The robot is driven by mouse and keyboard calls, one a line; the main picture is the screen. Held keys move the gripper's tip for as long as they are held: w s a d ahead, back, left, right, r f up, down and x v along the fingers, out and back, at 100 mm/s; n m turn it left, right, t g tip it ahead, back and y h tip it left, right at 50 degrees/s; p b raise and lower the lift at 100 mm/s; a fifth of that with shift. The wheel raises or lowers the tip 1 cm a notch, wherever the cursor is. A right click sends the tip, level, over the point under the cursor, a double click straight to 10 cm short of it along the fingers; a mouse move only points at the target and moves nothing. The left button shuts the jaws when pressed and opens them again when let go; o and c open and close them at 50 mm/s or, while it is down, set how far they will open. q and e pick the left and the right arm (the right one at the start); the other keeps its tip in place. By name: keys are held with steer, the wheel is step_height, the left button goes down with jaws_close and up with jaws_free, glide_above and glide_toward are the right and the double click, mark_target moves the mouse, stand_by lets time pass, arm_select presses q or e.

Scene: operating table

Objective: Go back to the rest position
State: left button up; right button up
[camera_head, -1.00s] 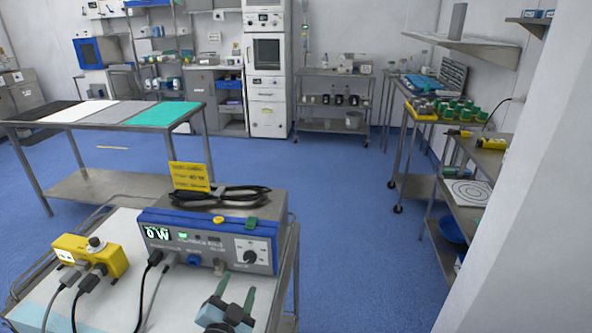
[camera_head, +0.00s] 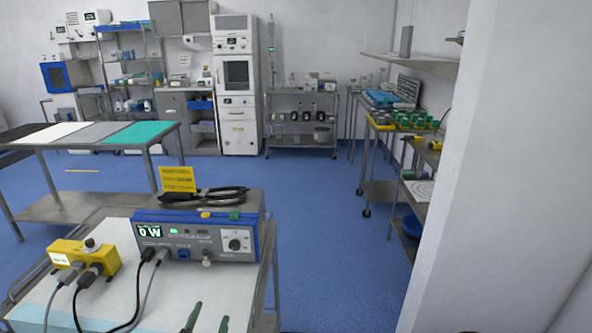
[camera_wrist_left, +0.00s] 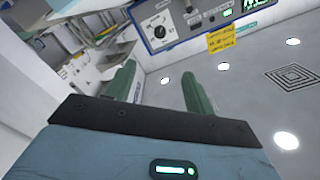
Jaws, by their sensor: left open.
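My left gripper (camera_head: 208,318) shows only by its two green fingertips at the bottom edge of the head view, over the front of the white-topped cart (camera_head: 110,225). In the left wrist view its two green fingers (camera_wrist_left: 160,88) stand apart with nothing between them. The blue-and-grey power unit (camera_head: 195,238), with "0 W" on its display, sits on the cart beyond the fingertips. It also shows at the top of the left wrist view (camera_wrist_left: 185,22). My right gripper is not in view.
A yellow box (camera_head: 85,258) with plugged cables stands left of the unit. Black cables (camera_head: 203,195) and a yellow label (camera_head: 178,179) are on top of the unit. A long table (camera_head: 80,140) stands behind left. A white wall (camera_head: 490,190) fills the right; blue floor (camera_head: 310,220) between is clear.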

arm_select(q)
steer(key=s+f+n+g+p, duration=0.1)
steer(key=s+f, duration=0.4)
steer(key=s, duration=0.7)
steer(key=s+a+f+n+g+h, duration=0.1)
steer(key=s+f+n+g, duration=0.2)
steer(key=s, duration=0.9)
steer(key=s+f+n+g+p, duration=0.1)
steer(key=s+f+n+g, duration=0.1)
steer(key=s+f+g, duration=0.3)
steer(key=s+f, duration=0.3)
steer(key=s, duration=0.4)
steer(key=shift+s+a+f+p, duration=0.15)
steer(key=shift+s+f+p, duration=0.05)
steer(key=shift+s+p, duration=0.15)
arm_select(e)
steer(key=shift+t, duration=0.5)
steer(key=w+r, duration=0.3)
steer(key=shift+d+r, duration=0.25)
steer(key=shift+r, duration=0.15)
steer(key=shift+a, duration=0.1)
